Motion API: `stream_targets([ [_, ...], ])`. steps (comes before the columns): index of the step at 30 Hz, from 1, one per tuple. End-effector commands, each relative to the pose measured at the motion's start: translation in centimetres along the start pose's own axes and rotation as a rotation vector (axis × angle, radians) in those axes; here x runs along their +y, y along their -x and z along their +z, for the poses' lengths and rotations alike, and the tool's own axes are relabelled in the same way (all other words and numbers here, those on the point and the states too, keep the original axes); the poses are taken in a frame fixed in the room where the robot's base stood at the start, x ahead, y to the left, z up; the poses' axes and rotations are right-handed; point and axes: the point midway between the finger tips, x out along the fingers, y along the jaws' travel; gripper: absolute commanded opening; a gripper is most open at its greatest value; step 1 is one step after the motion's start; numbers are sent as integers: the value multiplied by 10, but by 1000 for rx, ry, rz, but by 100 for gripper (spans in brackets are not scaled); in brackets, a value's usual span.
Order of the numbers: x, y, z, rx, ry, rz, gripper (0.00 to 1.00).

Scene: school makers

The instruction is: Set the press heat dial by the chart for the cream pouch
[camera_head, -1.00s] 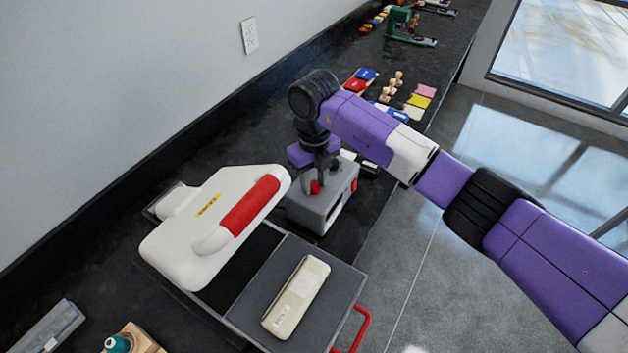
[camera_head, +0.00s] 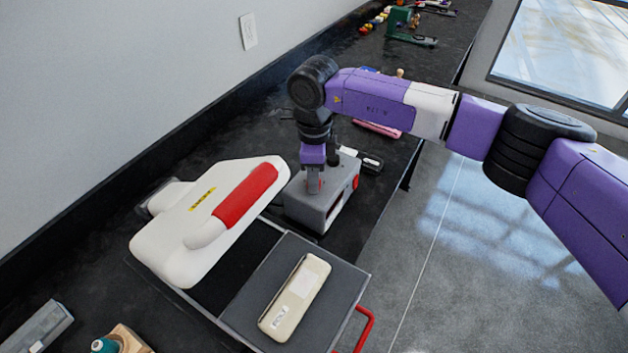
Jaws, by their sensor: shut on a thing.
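The heat press has a white upper body (camera_head: 183,240) with a red handle grip (camera_head: 246,195). Its grey lower plate (camera_head: 252,288) is pulled out, with a red bar at its front. The cream pouch (camera_head: 296,297), with white labels, lies on that plate. A grey control box (camera_head: 329,207) stands behind the plate, with a red round part (camera_head: 357,183) on its right side. My gripper (camera_head: 314,188) points down onto the box's top, shut on the red heat dial there. The fingers hide most of the dial, so its setting cannot be read. The chart cannot be made out.
Small dark and white items (camera_head: 370,162) lie just behind the box. A pink item (camera_head: 377,129) lies partly under my arm. A green tool (camera_head: 402,24) stands far back on the dark counter. A wooden block with a teal spool (camera_head: 105,345) is at front left.

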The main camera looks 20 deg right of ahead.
Motion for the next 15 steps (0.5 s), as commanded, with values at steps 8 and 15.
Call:
stream_targets([
  [8,-2,-2,0,0,263,-6,0],
  [15,-1,-1,1,-1,491,-5,0],
])
